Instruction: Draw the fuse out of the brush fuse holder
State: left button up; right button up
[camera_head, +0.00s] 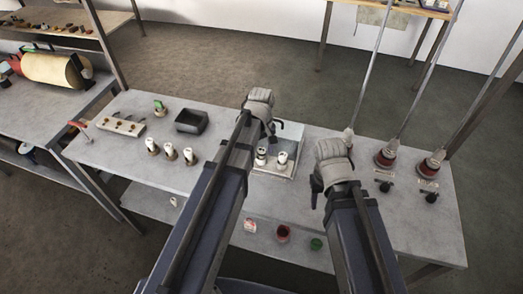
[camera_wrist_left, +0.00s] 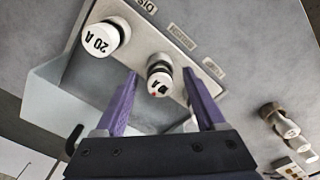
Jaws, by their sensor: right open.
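My left gripper (camera_head: 271,134) reaches over the grey fuse box (camera_head: 291,131) in the head view. In the left wrist view its purple fingers (camera_wrist_left: 160,74) are open on either side of a white fuse cap (camera_wrist_left: 158,84) with a red mark, with a gap on both sides. Beside it a white cap marked 20 A (camera_wrist_left: 99,40) sits in the same panel. Another pale part behind one finger is mostly hidden. The small labels on the panel are too blurred to read surely, so I cannot tell which holder is the brush one. My right gripper (camera_head: 316,190) is open and empty, right of the box.
Several loose white fuses (camera_head: 170,153) stand on the table left of the box. A black tray (camera_head: 191,121) and a pale block with holes (camera_head: 121,125) lie beyond them. Red-based rods (camera_head: 386,158) stand at the right. Cups (camera_head: 283,233) sit on the lower shelf.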

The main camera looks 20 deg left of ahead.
pick_arm(q)
grip_shut()
dwell(0.8)
